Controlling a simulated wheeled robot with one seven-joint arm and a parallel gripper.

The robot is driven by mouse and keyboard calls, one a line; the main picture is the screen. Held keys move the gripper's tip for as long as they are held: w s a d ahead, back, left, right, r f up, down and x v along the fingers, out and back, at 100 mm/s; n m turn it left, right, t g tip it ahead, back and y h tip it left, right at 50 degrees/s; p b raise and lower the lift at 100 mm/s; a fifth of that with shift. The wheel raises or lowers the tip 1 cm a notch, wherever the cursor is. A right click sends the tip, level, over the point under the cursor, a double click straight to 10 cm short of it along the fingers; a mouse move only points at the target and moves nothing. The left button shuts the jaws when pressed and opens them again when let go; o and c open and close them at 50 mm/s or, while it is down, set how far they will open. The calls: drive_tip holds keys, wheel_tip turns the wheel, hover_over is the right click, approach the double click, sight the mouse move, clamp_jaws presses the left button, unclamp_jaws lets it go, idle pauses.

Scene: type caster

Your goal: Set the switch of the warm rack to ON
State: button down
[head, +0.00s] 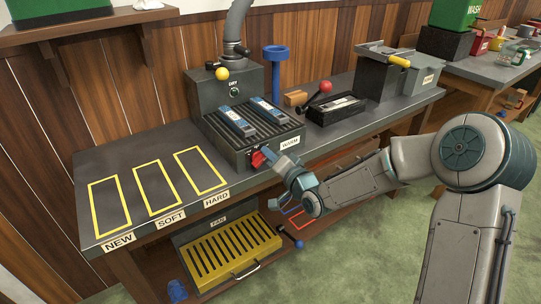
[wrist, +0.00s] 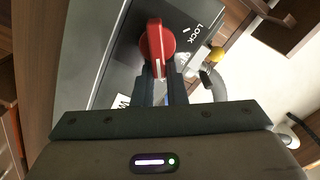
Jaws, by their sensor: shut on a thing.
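The warm rack (head: 240,153) is a dark ridged box on the bench, with a WARM label (head: 290,142) on its front. Its red switch (head: 258,159) sits on the front face, left of the label. In the wrist view the red switch (wrist: 155,36) is a round knob with a bar handle and a white line pointing toward my gripper. My gripper (wrist: 160,80) is shut on the handle end of the switch; in the head view my gripper (head: 268,156) reaches the switch from the right. The ON mark is not readable.
Two blue-and-grey items (head: 238,124) lie in the rack's slots. A black device with a red ball lever (head: 325,86) stands to the right. A yellow slotted pan (head: 232,256) sits below the bench.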

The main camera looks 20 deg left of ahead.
drive_tip(key=c, duration=1.5)
unclamp_jaws()
drive_tip(key=shift+s+f, duration=0.15)
drive_tip(key=shift+f, duration=0.15)
drive_tip(key=shift+o, duration=0.2)
drive_tip(key=shift+a+r, duration=0.1)
drive_tip(key=p+v, duration=0.1)
drive_tip(key=v, duration=1.2)
drive_tip(key=shift+s+d, duration=0.25)
drive_tip(key=shift+d, duration=0.1)
